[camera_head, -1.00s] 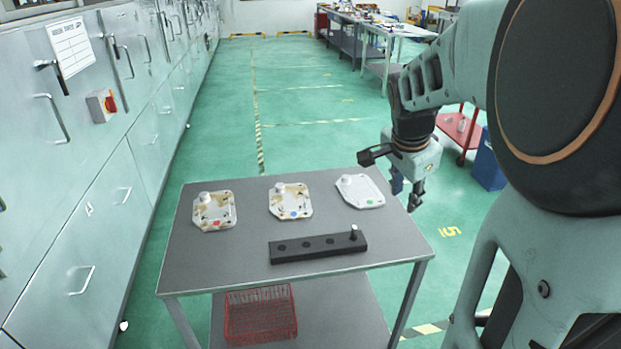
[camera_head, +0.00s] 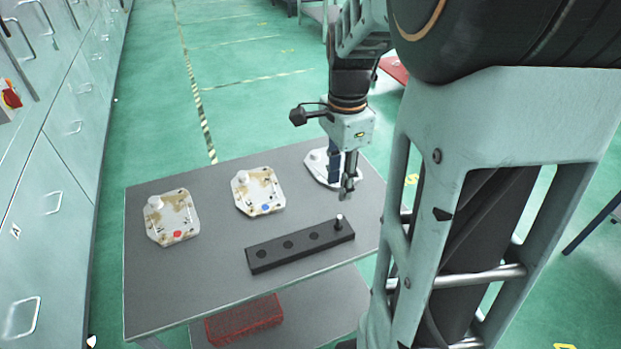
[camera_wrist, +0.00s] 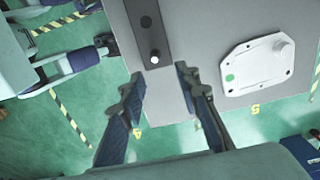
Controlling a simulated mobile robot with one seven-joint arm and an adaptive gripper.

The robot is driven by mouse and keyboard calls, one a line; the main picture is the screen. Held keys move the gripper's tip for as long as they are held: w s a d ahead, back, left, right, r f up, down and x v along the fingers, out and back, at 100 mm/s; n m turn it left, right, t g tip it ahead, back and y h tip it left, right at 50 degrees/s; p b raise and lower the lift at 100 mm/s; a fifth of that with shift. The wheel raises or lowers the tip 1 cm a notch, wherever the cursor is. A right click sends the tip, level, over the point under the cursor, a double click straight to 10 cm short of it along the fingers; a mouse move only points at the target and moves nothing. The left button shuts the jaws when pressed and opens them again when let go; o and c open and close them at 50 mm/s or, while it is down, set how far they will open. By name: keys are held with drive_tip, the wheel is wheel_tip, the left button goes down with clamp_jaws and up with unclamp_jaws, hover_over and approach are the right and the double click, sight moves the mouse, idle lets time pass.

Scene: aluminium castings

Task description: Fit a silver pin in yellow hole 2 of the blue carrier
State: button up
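The blue carrier (camera_head: 251,195) is a pale plate with brown patches, a blue dot and a white knob, in the middle of the table. I cannot make out its yellow holes. A silver pin (camera_head: 340,222) stands upright in the right end of a black block (camera_head: 300,246) with several round holes. The pin also shows in the wrist view (camera_wrist: 154,57). My gripper (camera_head: 347,190) is above the table's right side, behind the pin in the head view. In the wrist view its fingers (camera_wrist: 161,72) are apart and empty, with the pin just beyond the gap.
A red-dotted carrier (camera_head: 170,216) lies at the left of the grey table (camera_head: 200,285). A green-dotted carrier (camera_wrist: 262,72) is at the right, partly hidden by my gripper in the head view. A red wire basket (camera_head: 244,319) sits on the lower shelf.

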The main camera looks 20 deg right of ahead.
sight(339, 216)
drive_tip(key=f, duration=0.7)
drive_tip(key=s+f, duration=0.1)
drive_tip(key=f, duration=0.2)
drive_tip(key=shift+d+f+b, duration=0.1)
drive_tip(key=shift+f+b, duration=0.25)
drive_tip(key=shift+b, duration=0.05)
drive_tip(key=shift+c, duration=0.2)
clamp_jaws()
